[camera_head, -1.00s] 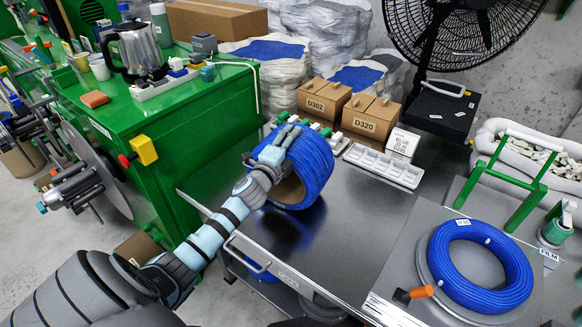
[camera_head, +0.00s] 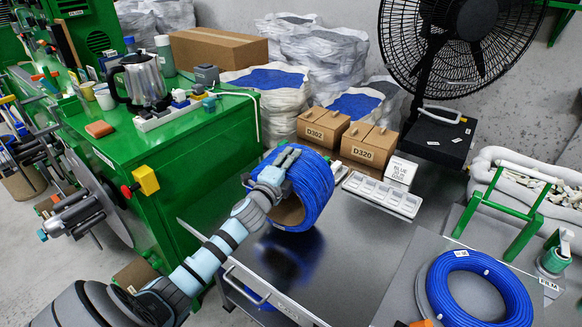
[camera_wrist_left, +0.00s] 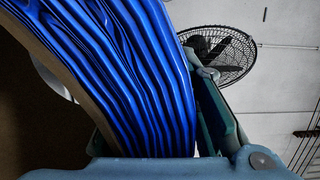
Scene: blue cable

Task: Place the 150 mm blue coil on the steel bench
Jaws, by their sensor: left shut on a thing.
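A thick blue coil (camera_head: 314,188) with a brown core stands on edge at the back left of the steel bench (camera_head: 345,255). My left gripper (camera_head: 284,167) is shut on its upper left wall. In the left wrist view the coil (camera_wrist_left: 125,85) fills the left side, with a gripper finger (camera_wrist_left: 215,115) along its right side. The coil is at or just above the bench top; I cannot tell if it touches. A flatter blue coil (camera_head: 505,293) lies on a grey plate at the right. My right gripper is not in view.
Boxes D302 (camera_head: 323,127) and D320 (camera_head: 369,145), a white tray (camera_head: 382,195) and a small white box (camera_head: 400,172) line the back of the bench. A green cabinet (camera_head: 180,165) stands at left, a black fan (camera_head: 470,50) behind. The bench's middle is clear.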

